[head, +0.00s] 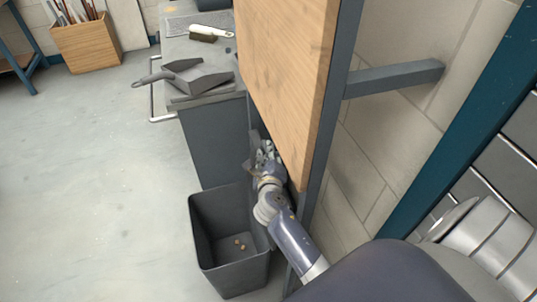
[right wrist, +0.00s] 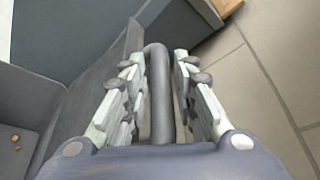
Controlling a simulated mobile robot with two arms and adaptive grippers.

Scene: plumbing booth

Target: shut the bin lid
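The dark grey bin (head: 241,272) stands on the floor, open at the top, with a few small brown bits inside. Its lid (right wrist: 88,88) shows in the right wrist view as a dark panel left of my fingers, standing open; in the head view it is mostly hidden behind my right arm. A dark bar handle (right wrist: 161,100) stands out from the lid. My right gripper (head: 264,152) is at the lid, between the bin and the wooden board. In the right wrist view its fingers (right wrist: 160,75) lie close on both sides of the handle and look closed on it. My left gripper is not in view.
A wooden board (head: 285,75) on a grey frame hangs close beside my right arm. A grey cabinet (head: 212,143) stands behind the bin, with a dustpan (head: 197,80) and a brush (head: 203,36) on top. The floor left of the bin is clear.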

